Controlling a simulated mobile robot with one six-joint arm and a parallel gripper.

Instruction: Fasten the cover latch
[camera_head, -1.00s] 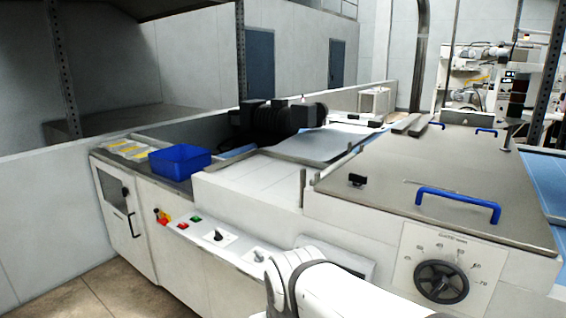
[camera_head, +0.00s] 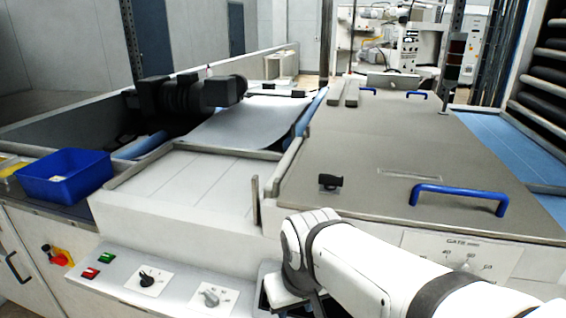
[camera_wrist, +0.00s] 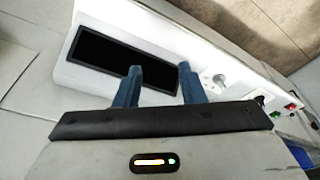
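The grey cover (camera_head: 420,150) lies flat and closed on the right part of the machine, with a blue handle (camera_head: 459,192) near its front edge. A small black knob on a base, which looks like the latch (camera_head: 330,182), sits near the cover's front left corner. Whether it is fastened cannot be told. My gripper (camera_wrist: 160,67) is open and empty in the wrist view, its two blue-grey fingers apart above a dark panel (camera_wrist: 105,50) on the machine's front. In the head view my arm hides most of the gripper, in front of the machine and below the knob.
A thin upright post (camera_head: 255,200) stands left of the knob. A control panel with buttons and rotary knobs (camera_head: 148,281) runs along the front left. A blue bin (camera_head: 65,178) stands at the left. The cover's top around the knob is clear.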

